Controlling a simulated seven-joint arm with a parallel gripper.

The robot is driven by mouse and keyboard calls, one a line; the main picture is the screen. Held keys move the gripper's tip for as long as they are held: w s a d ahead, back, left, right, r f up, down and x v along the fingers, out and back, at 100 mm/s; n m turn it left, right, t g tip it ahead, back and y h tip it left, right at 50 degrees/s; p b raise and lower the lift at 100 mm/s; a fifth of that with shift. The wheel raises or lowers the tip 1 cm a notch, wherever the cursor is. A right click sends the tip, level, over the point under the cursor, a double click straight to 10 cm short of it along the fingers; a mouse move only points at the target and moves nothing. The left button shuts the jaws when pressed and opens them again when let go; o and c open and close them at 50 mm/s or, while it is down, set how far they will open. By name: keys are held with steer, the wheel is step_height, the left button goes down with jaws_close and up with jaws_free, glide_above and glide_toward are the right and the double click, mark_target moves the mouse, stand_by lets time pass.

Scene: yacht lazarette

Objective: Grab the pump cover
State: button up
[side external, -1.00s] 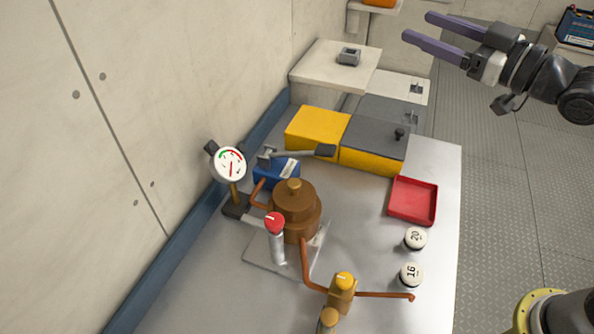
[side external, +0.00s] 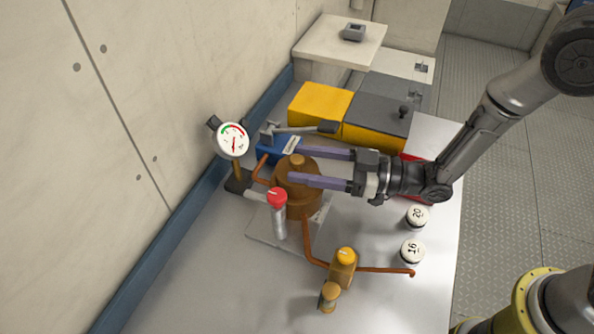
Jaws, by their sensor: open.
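The brown pump stands on a pale base plate; its round cover (side external: 284,167) with a small knob (side external: 297,160) on top looks seated on the pump body (side external: 298,205). My gripper (side external: 295,165) is open and comes in from the right. Its two purple fingers show on either side of the knob, one behind and one in front. They hide part of the cover's right side and rim. I cannot tell whether the fingers touch the cover or hover above it.
A red-capped valve (side external: 278,210) stands close in front of the pump. A pressure gauge (side external: 232,139) and a blue block with a lever (side external: 268,149) are behind-left. A yellow-knobbed valve (side external: 343,268) on copper pipe and weights marked 20 (side external: 417,215) and 16 (side external: 411,252) are nearer. My arm mostly hides a red tray.

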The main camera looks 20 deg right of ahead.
mark_target(280, 167)
steer(key=x, duration=0.5)
steer(key=shift+w+r, duration=0.1)
steer(key=shift+c, duration=0.2)
jaws_close()
